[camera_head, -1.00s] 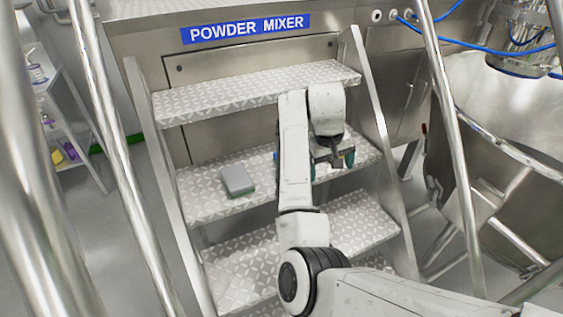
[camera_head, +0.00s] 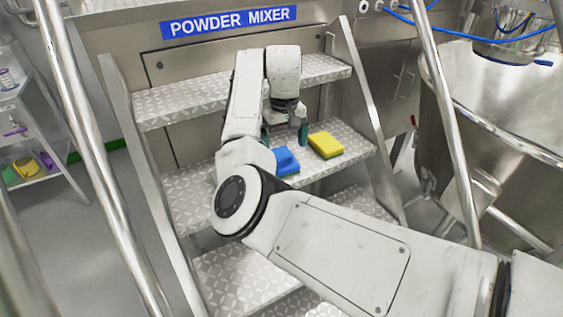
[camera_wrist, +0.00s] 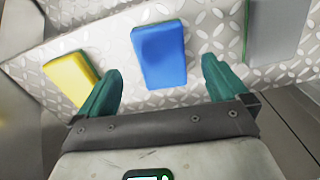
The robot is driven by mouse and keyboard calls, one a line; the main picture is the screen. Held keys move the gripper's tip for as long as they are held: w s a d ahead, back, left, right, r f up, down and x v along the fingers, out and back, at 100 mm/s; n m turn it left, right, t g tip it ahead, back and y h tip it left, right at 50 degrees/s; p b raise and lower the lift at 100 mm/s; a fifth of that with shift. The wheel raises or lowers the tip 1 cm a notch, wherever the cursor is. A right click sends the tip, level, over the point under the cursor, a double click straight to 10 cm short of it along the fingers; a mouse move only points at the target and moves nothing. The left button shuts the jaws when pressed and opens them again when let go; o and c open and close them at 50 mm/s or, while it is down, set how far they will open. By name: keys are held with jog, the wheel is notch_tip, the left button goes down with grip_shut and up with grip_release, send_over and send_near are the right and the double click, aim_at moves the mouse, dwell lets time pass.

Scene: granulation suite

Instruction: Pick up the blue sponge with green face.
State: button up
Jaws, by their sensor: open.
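The blue sponge (camera_head: 286,161) lies flat on a middle step of the metal stairs, partly behind my arm in the head view. In the wrist view the blue sponge (camera_wrist: 160,54) shows its blue top, and its green face is not clearly seen. My gripper (camera_head: 284,134) is above this step, its teal fingers pointing down. In the wrist view my gripper (camera_wrist: 161,68) is open and empty, with one finger to each side of the blue sponge in the picture. How far the fingertips are above it is hard to tell.
A yellow sponge (camera_head: 326,144) with a green underside lies right of the blue one. A grey block (camera_wrist: 274,30) lies on its other side and is hidden in the head view. The upper step (camera_head: 180,103), side rails and a large steel vessel (camera_head: 455,125) stand close by.

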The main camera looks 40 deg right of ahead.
aim_at(284, 160)
jog(key=shift+f, duration=2.65)
jog(key=c, duration=1)
